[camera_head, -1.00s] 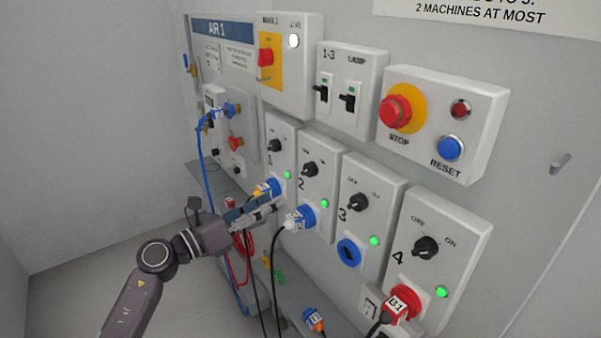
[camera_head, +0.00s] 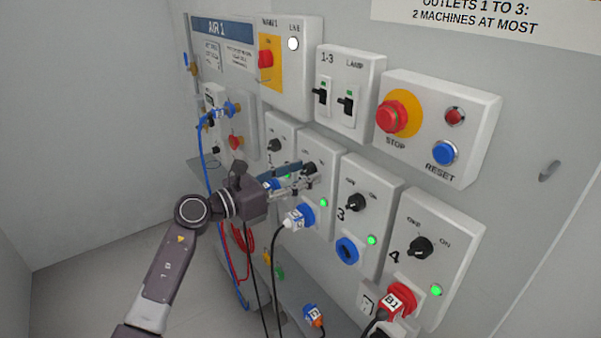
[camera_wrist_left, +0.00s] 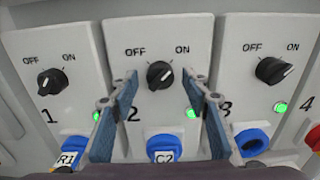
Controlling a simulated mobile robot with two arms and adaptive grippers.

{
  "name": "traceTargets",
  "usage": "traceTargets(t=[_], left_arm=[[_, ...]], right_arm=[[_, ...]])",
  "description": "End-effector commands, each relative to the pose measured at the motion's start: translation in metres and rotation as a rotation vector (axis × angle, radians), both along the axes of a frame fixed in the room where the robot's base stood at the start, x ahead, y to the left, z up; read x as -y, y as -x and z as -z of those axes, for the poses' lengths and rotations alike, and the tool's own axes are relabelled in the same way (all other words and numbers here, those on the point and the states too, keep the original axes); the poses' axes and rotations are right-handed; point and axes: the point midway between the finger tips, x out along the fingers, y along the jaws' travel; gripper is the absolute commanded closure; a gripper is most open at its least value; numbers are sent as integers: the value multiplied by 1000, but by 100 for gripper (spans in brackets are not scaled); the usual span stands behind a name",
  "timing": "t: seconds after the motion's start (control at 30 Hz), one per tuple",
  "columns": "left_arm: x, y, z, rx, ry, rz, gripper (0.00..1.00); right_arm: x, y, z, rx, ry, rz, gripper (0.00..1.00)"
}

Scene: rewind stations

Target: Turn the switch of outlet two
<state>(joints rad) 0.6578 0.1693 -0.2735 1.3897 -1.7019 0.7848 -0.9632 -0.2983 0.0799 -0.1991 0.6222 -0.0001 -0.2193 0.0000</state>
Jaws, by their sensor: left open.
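The black rotary switch of outlet two (camera_wrist_left: 159,75) sits between OFF and ON marks on its light grey box (camera_head: 328,158); it also shows partly behind my fingers in the head view (camera_head: 309,167). My left gripper (camera_wrist_left: 160,82) is open, its two blue-padded fingers either side of the switch in the wrist view. In the head view the left gripper (camera_head: 305,171) has its tips close to the switch; contact cannot be told. Outlet two's green lamp (camera_head: 323,202) is lit. A blue plug with a white C2 tag (camera_wrist_left: 166,153) sits below the switch. My right gripper is not in view.
Switch three (camera_head: 356,202) and switch four (camera_head: 421,247) stand to the right, switch one (camera_wrist_left: 52,81) to the left. The red STOP button (camera_head: 392,117) and blue RESET button (camera_head: 443,153) are above right. A black cable (camera_head: 276,260) hangs below outlet two.

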Motion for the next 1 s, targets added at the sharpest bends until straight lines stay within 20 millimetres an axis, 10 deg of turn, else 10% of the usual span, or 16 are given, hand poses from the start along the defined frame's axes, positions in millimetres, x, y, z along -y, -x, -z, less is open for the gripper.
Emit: traceTargets(t=[0.17,0.53,1.0], left_arm=[[0,0,0,0,0,0,58],[0,0,0,0,0,0,99],[-1,0,-2,-97,68,-1,99]], right_arm=[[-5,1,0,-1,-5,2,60],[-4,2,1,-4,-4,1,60],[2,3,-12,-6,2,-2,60]])
